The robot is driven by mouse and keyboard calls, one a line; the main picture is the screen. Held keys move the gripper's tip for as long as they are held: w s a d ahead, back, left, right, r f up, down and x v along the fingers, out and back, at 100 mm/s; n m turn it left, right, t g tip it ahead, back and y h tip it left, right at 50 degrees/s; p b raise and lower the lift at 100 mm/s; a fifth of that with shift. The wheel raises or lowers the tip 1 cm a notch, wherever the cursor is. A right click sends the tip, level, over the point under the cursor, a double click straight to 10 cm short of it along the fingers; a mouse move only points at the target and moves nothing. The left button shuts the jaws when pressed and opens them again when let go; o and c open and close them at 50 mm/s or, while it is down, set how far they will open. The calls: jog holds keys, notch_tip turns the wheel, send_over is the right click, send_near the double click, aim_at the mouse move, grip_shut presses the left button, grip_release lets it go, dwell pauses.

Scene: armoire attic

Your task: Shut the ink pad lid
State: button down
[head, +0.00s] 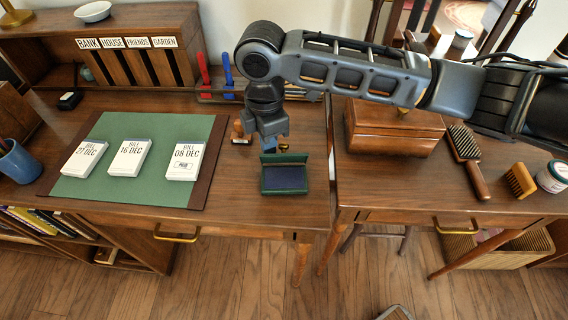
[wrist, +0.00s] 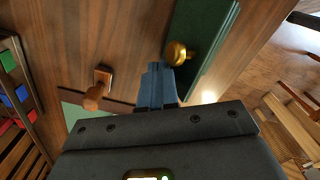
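The ink pad (head: 285,189) is a small green case with a dark blue pad, near the front edge of the left desk. Its green lid (head: 284,158) stands open, raised at the back edge of the case. My gripper (head: 270,149) points down just behind and left of the lid. In the wrist view my gripper's fingers (wrist: 156,70) look pressed together with nothing between them. The lid (wrist: 205,38) shows there at upper right, with its round brass knob (wrist: 178,53) close beside the fingertips. I cannot tell whether they touch.
A wooden-handled stamp (head: 239,130) stands left of my gripper; it also shows in the wrist view (wrist: 97,92). A green mat (head: 130,185) with several bill cards lies further left. A wooden box (head: 392,130) and a brush (head: 466,158) are on the right table.

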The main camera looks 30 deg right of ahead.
jog(key=shift+s+a, duration=0.2)
jog(key=shift+s, duration=0.05)
notch_tip(320, 180, up, 7)
jog(key=p, duration=0.6)
dwell(2.2)
